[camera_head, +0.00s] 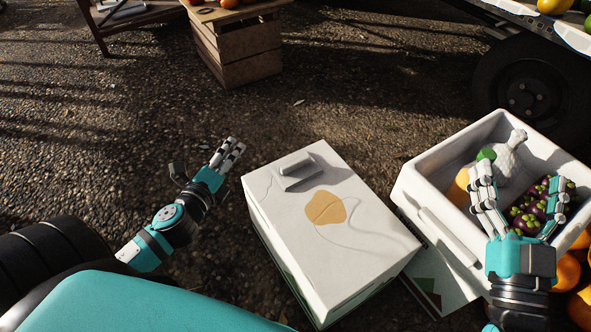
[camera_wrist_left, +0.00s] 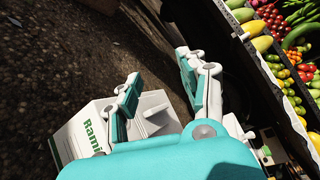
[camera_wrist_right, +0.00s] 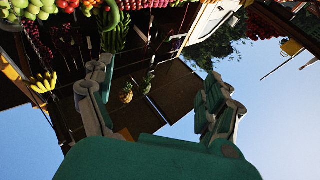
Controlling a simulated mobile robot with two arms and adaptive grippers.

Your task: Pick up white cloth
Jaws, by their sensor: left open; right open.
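A whitish crumpled shape (camera_head: 509,156), which may be the white cloth, lies in the white crate (camera_head: 424,204) at the right of the head view. My right gripper (camera_head: 520,184) is open over the near side of that crate, in front of the shape and above dark purple fruit. Whether its fingers touch anything is unclear. My left gripper (camera_head: 204,162) is open and empty to the left of the white box (camera_head: 290,215). The right wrist view shows its open fingers against fruit shelves and sky, with no cloth.
A pale block-like piece (camera_head: 300,171) is on top of the white box, beside an orange patch. Oranges (camera_head: 566,272) lie at the right edge. A wooden crate (camera_head: 238,50) stands farther back, and a truck tyre (camera_head: 528,90) is behind the white crate.

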